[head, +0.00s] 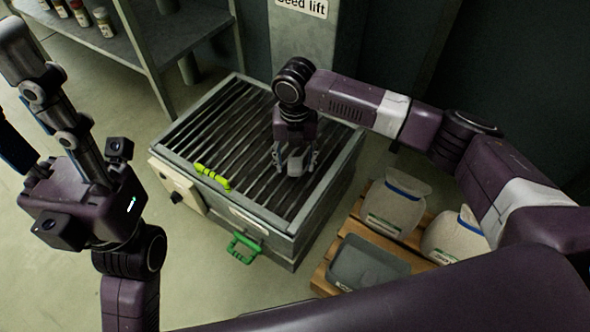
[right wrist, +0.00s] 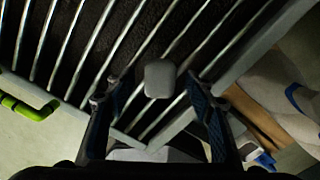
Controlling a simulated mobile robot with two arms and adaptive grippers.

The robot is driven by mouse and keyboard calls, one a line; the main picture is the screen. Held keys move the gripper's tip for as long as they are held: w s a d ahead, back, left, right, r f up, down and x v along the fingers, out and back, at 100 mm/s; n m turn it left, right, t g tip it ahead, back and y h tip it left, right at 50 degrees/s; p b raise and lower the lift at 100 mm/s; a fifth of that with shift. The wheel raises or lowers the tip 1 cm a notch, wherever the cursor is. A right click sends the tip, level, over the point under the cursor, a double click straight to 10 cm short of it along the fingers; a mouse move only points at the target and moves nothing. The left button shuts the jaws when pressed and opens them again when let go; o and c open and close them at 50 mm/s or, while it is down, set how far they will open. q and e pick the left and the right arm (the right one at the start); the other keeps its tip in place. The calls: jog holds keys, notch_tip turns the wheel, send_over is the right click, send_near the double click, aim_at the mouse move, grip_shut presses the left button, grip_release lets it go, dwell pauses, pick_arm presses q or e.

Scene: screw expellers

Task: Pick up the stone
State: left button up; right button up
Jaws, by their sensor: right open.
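The stone (right wrist: 160,78) is a small, pale grey, rounded block. In the right wrist view it lies on the dark slats of the grate, between the two fingers of my right gripper (right wrist: 158,100), with a gap on either side. In the head view the stone (head: 296,166) shows as a light patch between the fingertips, partly hidden by them. My right gripper (head: 295,164) points down over the right part of the grate, open and empty. My left gripper (head: 40,115) is at the left, well away from the grate, its fingers partly cut off by the picture edge.
The slatted grate (head: 190,133) tops a grey metal box. A yellow-green handle (head: 212,177) lies at its front left; a green handle (head: 245,248) is on its front. Sacks (head: 393,205) and a grey bin (head: 366,264) sit on a pallet at right. A shelf (head: 125,45) stands behind left.

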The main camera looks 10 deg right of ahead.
jog(key=shift+f, duration=0.25)
jog(key=c, duration=1.3)
jog(key=shift+r, duration=0.1)
jog(key=shift+c, duration=0.2)
